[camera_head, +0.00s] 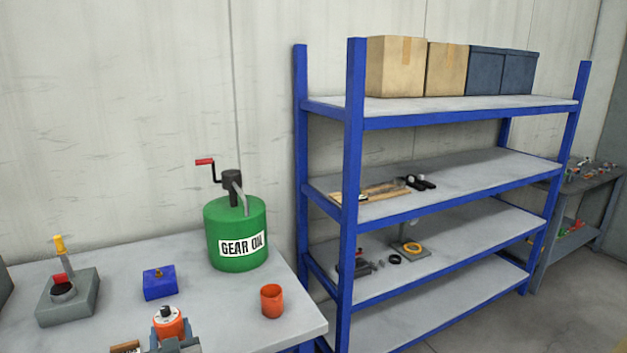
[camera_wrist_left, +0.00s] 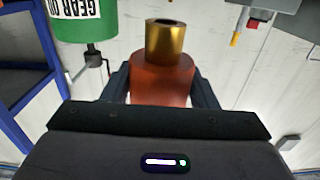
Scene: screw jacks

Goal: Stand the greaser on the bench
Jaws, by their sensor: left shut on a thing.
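My left gripper (camera_head: 172,340) is at the bottom of the head view, over the near part of the bench (camera_head: 225,315). It is shut on the greaser (camera_head: 168,323), an orange-red cylinder with a pale top and a dark knob. In the left wrist view the greaser (camera_wrist_left: 160,82) sits between the two dark fingers, with a brass-coloured end (camera_wrist_left: 165,42) pointing away from the palm. Its lower part is hidden in the head view, and I cannot tell whether it touches the bench. My right gripper is not in view.
A green gear oil drum (camera_head: 237,235) with a crank pump stands at the bench's back. An orange cup (camera_head: 271,301), a blue block (camera_head: 160,284) and a grey block (camera_head: 67,300) stand around. Blue shelving (camera_head: 350,200) is right. Bare bench lies between the cup and the blue block.

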